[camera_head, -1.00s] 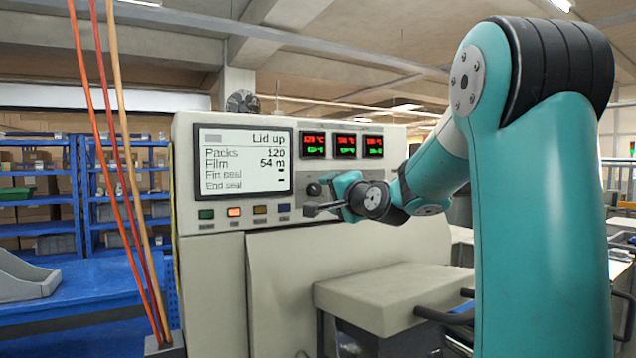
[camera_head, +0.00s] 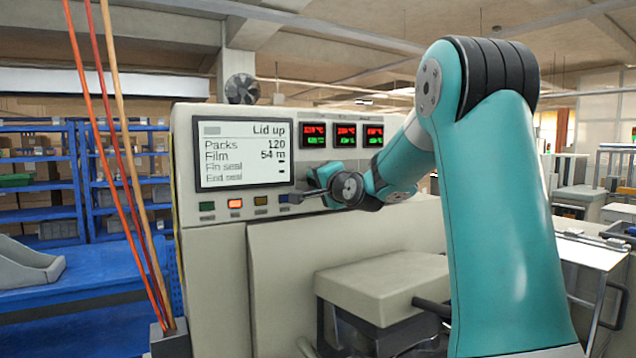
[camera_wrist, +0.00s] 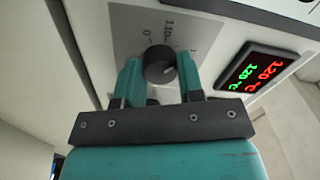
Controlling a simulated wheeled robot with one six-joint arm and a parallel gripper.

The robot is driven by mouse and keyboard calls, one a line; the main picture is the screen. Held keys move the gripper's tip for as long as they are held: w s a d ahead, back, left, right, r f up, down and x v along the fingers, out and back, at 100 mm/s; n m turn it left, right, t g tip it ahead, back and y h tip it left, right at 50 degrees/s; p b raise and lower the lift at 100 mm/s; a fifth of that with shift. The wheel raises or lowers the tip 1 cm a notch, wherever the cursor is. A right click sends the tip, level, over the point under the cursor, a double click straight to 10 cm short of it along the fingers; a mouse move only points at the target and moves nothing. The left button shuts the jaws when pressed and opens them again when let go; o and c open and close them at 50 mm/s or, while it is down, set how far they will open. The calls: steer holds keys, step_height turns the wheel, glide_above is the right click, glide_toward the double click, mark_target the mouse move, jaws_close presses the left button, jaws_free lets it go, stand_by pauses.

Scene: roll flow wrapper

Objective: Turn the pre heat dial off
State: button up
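In the wrist view the dial (camera_wrist: 160,66) is a round dark knob on a grey plate printed with a 0 and other marks. My gripper (camera_wrist: 160,72) has its two teal fingers on either side of the dial, and the dial fills most of the space between them. Whether the fingers press on it cannot be told. In the head view my gripper (camera_head: 312,188) is at the machine's front panel (camera_head: 240,212), just right of the screen. It hides most of the dial there.
The screen (camera_head: 243,152) reads "Lid up". A row of small coloured buttons (camera_head: 235,203) lies below it. Temperature displays (camera_head: 344,135) are above my gripper; one (camera_wrist: 255,72) is close to the right finger. A projecting block (camera_head: 385,285) stands below.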

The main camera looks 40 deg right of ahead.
steer(key=shift+f+n+b, duration=0.15)
steer(key=shift+n+b, duration=0.15)
steer(key=shift+b, duration=0.3)
steer(key=shift+n+b, duration=6.6)
steer(key=shift+b, duration=1)
steer(key=o, duration=0.9)
